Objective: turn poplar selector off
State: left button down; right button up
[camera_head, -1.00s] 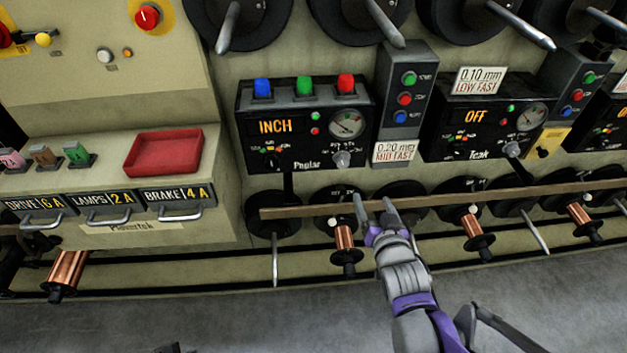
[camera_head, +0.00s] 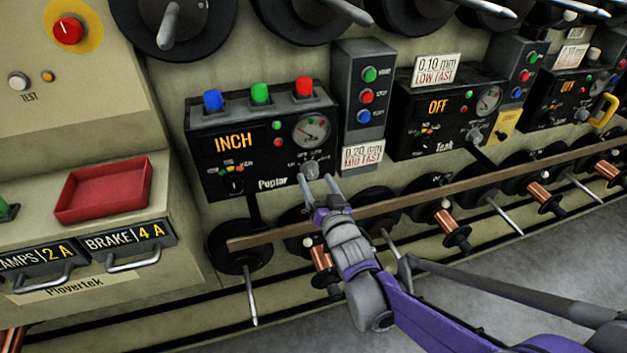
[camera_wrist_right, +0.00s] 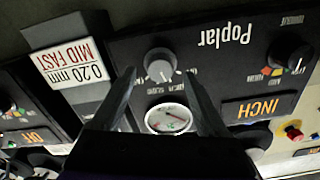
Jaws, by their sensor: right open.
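The black Poplar panel (camera_head: 262,150) shows INCH in orange on its display (camera_head: 233,141). A grey knob (camera_head: 309,170) sits at its lower right, and a black knob (camera_head: 233,184) with coloured marks sits at its lower left. I cannot tell for sure which is the selector. My right gripper (camera_head: 317,180) is open and empty, with its fingertips at the grey knob. In the right wrist view, the grey knob (camera_wrist_right: 160,65) lies between and just beyond the spread fingertips (camera_wrist_right: 160,75). The black knob (camera_wrist_right: 290,55) is off to the right there. My left gripper is not in view.
A wooden rail (camera_head: 400,205) runs below the panels, under my right gripper. A button box (camera_head: 363,95) stands right of the Poplar panel, then the Teak panel (camera_head: 437,120) showing OFF. A red tray (camera_head: 104,190) is at left. Copper spools (camera_head: 452,228) hang below.

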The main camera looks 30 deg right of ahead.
jog(key=shift+x, duration=0.9)
jog(key=shift+c, duration=0.3)
grip_shut()
